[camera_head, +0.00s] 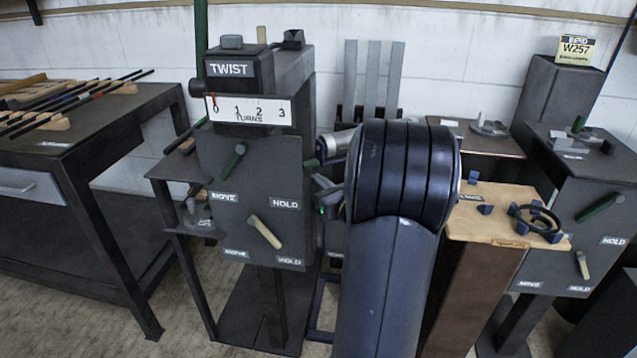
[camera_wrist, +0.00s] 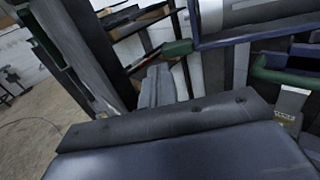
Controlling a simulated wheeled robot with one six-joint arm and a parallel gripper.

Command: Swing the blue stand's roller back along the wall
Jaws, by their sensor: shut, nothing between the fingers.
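My gripper (camera_wrist: 160,76) shows in the wrist view as two grey fingers side by side, shut and empty. A dark blue bar (camera_wrist: 245,38) with green parts passes beyond and to the right of the fingers, apart from them as far as I can tell. It seems to belong to the blue stand.
The TWIST post (camera_head: 237,170) stands close left of my arm. A bench with rods (camera_head: 80,145) is at far left. A wood-topped stand (camera_head: 485,235) with a black ring is at right, before the W257 cabinet (camera_head: 560,95). Some floor is bare at lower left.

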